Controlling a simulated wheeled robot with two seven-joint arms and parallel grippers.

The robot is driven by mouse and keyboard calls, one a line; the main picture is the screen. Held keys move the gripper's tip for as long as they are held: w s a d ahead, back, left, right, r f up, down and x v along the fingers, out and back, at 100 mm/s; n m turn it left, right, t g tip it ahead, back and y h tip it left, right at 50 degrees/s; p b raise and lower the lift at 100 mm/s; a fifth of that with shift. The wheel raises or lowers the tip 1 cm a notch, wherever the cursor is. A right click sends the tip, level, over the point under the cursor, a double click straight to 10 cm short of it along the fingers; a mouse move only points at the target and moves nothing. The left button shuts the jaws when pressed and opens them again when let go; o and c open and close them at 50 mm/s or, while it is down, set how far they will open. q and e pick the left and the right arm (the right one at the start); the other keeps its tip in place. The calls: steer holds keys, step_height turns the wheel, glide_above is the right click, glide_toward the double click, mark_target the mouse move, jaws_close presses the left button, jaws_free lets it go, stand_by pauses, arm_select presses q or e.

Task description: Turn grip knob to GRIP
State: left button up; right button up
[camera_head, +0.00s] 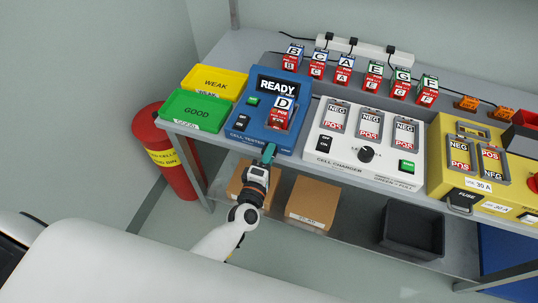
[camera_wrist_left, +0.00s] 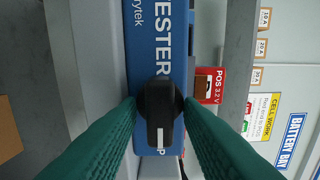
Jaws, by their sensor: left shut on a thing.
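The blue cell tester (camera_head: 265,112) stands on the bench, its screen reading READY and a cell marked D in its bay. My left gripper (camera_head: 268,153) is at the tester's front edge. In the left wrist view, the black grip knob (camera_wrist_left: 160,105) with a white pointer line sits between the green fingertips of my left gripper (camera_wrist_left: 160,112), which are shut on it. The line points down in that view. The label beside the knob is mostly hidden; only a letter P shows near it. My right gripper is not in view.
A green GOOD tray (camera_head: 187,124) and yellow WEAK tray (camera_head: 236,80) lie left of the tester. The white cell charger (camera_head: 325,147) is right of it, the yellow unit (camera_head: 445,180) further right. Several cells stand behind. Boxes and a black bin (camera_head: 413,232) are below.

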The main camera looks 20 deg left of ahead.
arm_select(q)
steer(key=o, duration=0.6)
steer(key=shift+f, duration=0.1)
